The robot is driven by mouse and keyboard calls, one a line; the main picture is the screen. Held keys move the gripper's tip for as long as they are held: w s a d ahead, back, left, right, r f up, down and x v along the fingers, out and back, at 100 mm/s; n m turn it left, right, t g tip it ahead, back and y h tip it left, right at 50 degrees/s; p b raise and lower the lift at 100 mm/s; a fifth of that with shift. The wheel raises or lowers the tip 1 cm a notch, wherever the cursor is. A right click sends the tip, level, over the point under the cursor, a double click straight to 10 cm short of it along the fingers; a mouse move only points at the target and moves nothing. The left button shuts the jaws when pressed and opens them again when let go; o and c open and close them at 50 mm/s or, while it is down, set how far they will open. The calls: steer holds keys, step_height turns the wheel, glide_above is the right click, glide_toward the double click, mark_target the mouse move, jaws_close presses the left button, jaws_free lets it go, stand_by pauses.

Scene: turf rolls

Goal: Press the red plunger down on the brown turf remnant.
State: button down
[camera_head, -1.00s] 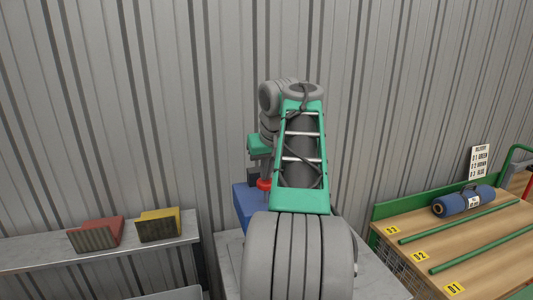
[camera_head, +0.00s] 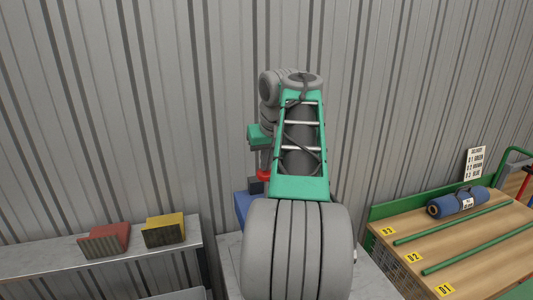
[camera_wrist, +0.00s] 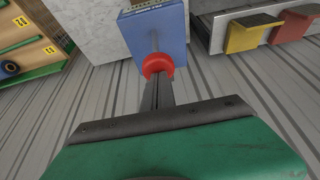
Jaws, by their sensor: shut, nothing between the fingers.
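The red plunger (camera_wrist: 157,65) is a round red knob on a thin grey rod above a blue block (camera_wrist: 160,32) in the wrist view. In the head view the plunger (camera_head: 264,175) shows left of my arm, above the blue block (camera_head: 243,203). My gripper (camera_wrist: 157,82) is shut and empty, its fingertips right at the knob. I cannot tell whether they touch it. The green hand shows above the plunger in the head view. No brown turf remnant can be made out.
A yellow bin (camera_head: 164,230) and a red bin (camera_head: 105,240) stand on a grey shelf (camera_head: 30,268) at left. A wooden bench (camera_head: 480,255) at right holds a blue roll (camera_head: 458,201) and green bars. A corrugated wall is behind.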

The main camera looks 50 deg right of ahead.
step_height(320, 180, up, 8)
steer(key=p, duration=0.7)
steer(key=shift+f, duration=0.1)
steer(key=w+a+f+n+y+b, duration=0.1)
steer(key=w+a+f, duration=0.15)
steer(key=a, duration=0.75)
steer(key=w+a+f+n, duration=0.1)
steer(key=a+f, duration=0.2)
steer(key=a, duration=0.7)
steer(key=s+a+f+n+b, duration=0.1)
steer(key=s+a+f+n, duration=0.1)
steer(key=s+a+f, duration=0.3)
steer(key=s+a+f+n+y, duration=0.1)
steer(key=s+a+f, duration=0.5)
steer(key=a+f, duration=0.3)
steer(key=shift+a+n+t+b, duration=0.3)
steer(key=shift+a+n+b, duration=0.1)
steer(key=shift+a, duration=0.85)
